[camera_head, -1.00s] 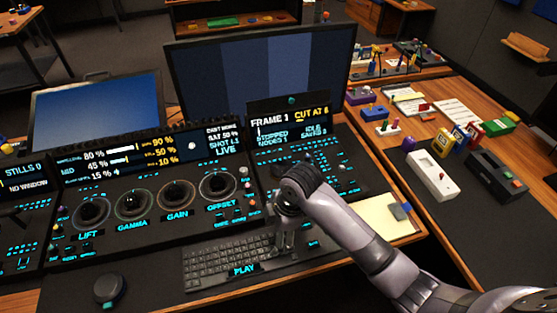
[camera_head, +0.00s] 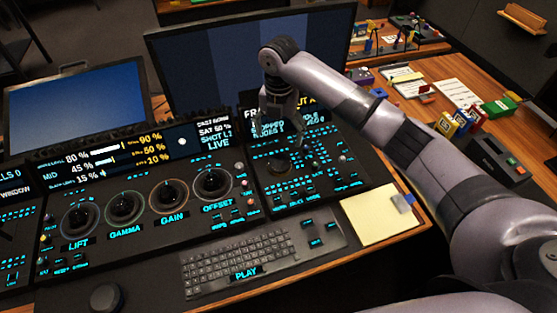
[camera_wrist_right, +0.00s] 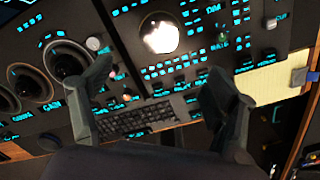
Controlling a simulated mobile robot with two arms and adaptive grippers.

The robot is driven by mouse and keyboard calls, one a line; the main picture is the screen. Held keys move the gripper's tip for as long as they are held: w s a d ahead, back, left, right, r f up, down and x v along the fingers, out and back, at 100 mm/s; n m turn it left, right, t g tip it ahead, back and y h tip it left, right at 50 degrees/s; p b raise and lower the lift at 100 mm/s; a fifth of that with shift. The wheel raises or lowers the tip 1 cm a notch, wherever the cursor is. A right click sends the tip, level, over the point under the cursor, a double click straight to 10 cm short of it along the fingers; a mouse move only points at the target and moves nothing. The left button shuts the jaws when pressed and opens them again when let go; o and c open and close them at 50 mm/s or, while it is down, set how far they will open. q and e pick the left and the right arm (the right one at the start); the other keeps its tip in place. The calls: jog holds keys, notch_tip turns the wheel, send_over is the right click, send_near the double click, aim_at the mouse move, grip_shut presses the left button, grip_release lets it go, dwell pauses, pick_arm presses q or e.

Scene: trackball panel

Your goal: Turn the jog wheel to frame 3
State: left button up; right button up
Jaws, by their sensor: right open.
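The jog wheel looks to be the dark round disc (camera_head: 278,163) on the right-hand control panel (camera_head: 345,178). In the right wrist view, a glossy round disc (camera_wrist_right: 160,37) with a bright glare sits among lit cyan keys, seemingly the same wheel. My right gripper (camera_head: 287,118) hangs above and behind the disc, in front of the frame display (camera_head: 265,129). In the right wrist view, its two fingers (camera_wrist_right: 155,82) are spread apart with nothing between them. The gripper and arm hide most of the display, so the frame number is unreadable. My left gripper is out of view.
Left of the panel are the LIFT, GAMMA, GAIN and OFFSET dials (camera_head: 213,184). A keyboard (camera_head: 240,253) lies in front, with a yellow notepad (camera_head: 378,217) to its right. A large monitor (camera_head: 210,62) stands behind the panel.

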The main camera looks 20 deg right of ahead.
aim_at(279, 164)
notch_tip(279, 164, down, 13)
jog(key=shift+f+p, duration=0.1)
jog(key=shift+p, duration=0.5)
jog(key=shift+c, duration=0.2)
jog(key=c, duration=1.1)
